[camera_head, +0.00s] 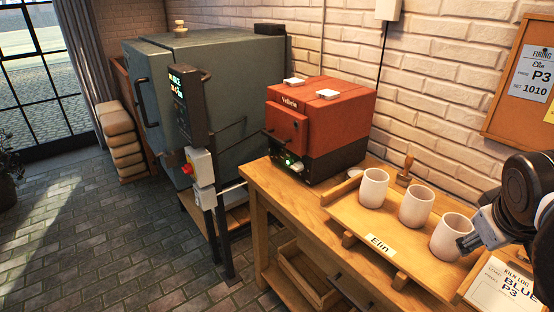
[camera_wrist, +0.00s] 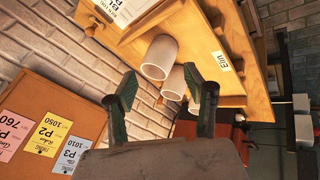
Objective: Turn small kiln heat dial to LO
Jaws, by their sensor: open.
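The small kiln (camera_head: 325,118) is an orange-red box with a dark base on the wooden bench in the head view. Its front panel (camera_head: 290,162) has a green light and a pale round control; the dial's setting is too small to read. My gripper (camera_head: 466,243) is at the right, beside the nearest white cup and well away from the kiln. In the wrist view my gripper's two fingers (camera_wrist: 166,95) are spread apart with nothing between them. The kiln is partly visible behind the fingers in the wrist view.
A board labelled Elin (camera_head: 345,222) holds white cups (camera_head: 416,206) between my gripper and the kiln. A wooden-handled stamp (camera_head: 405,172) stands behind the cups. A large grey kiln (camera_head: 215,75) with a control post stands at left. The floor (camera_head: 110,230) before the bench is clear.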

